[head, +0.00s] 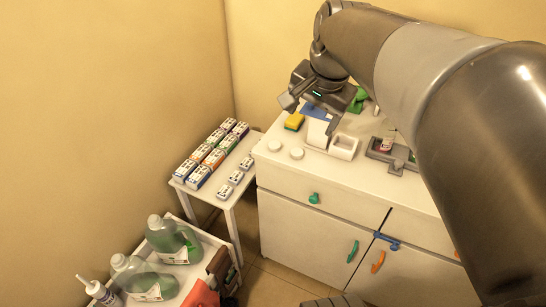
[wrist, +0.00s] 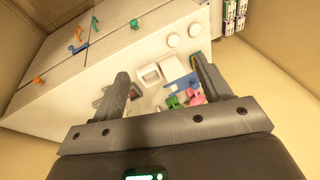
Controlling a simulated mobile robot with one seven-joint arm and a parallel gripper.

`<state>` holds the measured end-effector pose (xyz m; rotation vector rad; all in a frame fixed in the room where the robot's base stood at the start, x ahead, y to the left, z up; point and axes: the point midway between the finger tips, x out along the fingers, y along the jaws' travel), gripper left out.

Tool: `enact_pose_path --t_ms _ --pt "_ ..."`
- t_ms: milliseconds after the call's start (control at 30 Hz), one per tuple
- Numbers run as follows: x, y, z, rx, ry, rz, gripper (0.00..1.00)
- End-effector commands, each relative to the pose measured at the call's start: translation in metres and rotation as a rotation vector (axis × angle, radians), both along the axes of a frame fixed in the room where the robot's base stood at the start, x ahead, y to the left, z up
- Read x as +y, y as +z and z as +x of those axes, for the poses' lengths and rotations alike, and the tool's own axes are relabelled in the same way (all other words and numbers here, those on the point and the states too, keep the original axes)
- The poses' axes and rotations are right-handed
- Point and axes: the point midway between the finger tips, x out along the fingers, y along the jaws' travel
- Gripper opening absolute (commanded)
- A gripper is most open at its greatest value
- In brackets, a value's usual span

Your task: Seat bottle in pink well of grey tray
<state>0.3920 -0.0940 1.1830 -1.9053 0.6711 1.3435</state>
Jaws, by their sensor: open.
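My gripper (head: 308,113) is open and empty above the counter; its two fingers also show in the wrist view (wrist: 161,72). The grey tray (head: 377,154) lies on the counter to the right of my gripper, partly hidden by my arm. A small whitish and reddish item (head: 388,143) shows at the tray; I cannot tell whether it is the bottle or part of a well. In the wrist view the tray area is mostly behind the left finger. A pink well cannot be made out clearly.
On the counter (head: 271,165) are a yellow sponge (head: 294,121), a white square dish (head: 343,147), two white round pieces, and blue and green items. A pink item (wrist: 196,97) shows near the right finger. A side table holds several boxes (head: 214,158); a low cart holds green jugs (head: 170,236).

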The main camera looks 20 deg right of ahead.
Motion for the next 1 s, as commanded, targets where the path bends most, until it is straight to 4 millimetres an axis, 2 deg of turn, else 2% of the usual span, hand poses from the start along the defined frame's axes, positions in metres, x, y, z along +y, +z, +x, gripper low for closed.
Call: enact_pose_path --t_ms 33,200,400,600,1000 --pt "0.017 -0.004 -0.015 -0.022 0.106 -0.036 0.70" --pt "0.061 -0.028 -0.058 -0.080 0.463 -0.174 0.70" --pt "0.088 -0.053 -0.092 -0.126 0.746 -0.303 0.70" --pt "0.095 -0.063 -0.102 -0.140 0.836 -0.348 0.70" --pt "0.094 -0.062 -0.102 -0.139 0.834 -0.347 0.70"
